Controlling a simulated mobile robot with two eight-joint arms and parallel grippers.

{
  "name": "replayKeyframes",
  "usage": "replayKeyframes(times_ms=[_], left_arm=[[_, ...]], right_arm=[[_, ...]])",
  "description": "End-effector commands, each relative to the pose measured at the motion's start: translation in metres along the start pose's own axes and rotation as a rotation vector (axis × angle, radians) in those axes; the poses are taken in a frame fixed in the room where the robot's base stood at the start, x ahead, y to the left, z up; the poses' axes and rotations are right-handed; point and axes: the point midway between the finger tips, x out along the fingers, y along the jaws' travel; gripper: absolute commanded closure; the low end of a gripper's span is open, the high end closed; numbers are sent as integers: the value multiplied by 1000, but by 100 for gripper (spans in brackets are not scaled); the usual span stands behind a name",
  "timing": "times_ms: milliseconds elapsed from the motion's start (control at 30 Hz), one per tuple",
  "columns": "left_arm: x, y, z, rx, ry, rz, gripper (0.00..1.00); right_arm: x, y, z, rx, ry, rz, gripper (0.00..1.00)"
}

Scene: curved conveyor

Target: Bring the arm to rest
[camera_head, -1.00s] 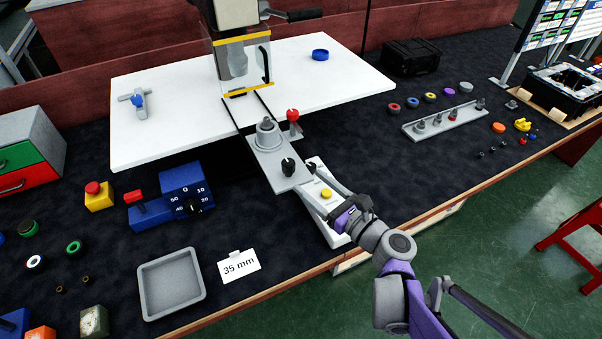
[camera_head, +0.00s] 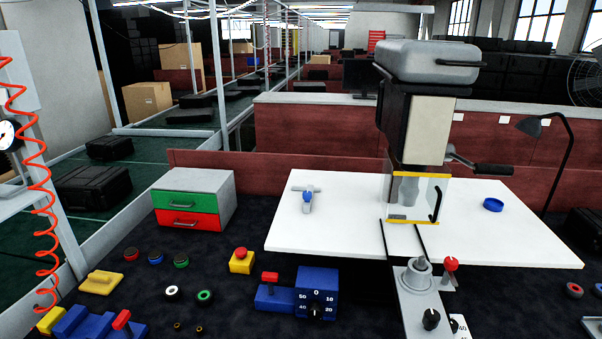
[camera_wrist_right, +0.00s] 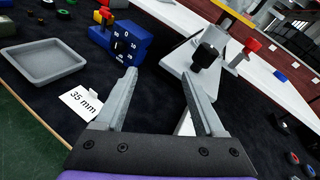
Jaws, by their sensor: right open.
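My right gripper (camera_wrist_right: 159,76) shows only in the right wrist view. Its two fingers are apart with nothing between them. It is above the dark bench top, pointing toward the grey machine base with the black knob (camera_wrist_right: 207,55), which lies beyond and to the right of the fingertips. That knob also shows in the head view (camera_head: 431,319). I cannot tell the exact gap to it. Neither arm shows in the head view now, and my left gripper is in no view.
Near the right gripper are a blue dial block (camera_wrist_right: 122,43), a grey tray (camera_wrist_right: 45,62), a "35 mm" card (camera_wrist_right: 82,101) and a red knob (camera_wrist_right: 250,46). The head view shows a white machine table (camera_head: 330,222) and a red-green drawer box (camera_head: 188,200).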

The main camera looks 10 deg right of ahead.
Motion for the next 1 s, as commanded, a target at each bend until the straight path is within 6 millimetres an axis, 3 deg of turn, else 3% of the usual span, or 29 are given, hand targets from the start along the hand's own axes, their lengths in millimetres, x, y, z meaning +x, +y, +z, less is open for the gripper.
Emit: replayKeyframes(times_ms=[33,100,200,333,500,633,800,1000], left_arm=[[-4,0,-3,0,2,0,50],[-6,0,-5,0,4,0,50],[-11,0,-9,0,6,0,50],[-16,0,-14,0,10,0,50],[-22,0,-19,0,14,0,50],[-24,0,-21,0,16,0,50],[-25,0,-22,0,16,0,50],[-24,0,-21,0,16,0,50]], right_arm=[[8,26,1,-154,48,93,29],[13,60,-5,-413,114,231,29],[10,101,-15,-814,169,442,29],[-5,136,-25,-1352,167,716,29],[-29,147,-30,-1977,82,1018,29],[-39,143,-27,-2287,15,1160,29],[-44,138,-26,-2443,-19,1231,29],[-44,137,-26,-2449,-19,1234,29]])
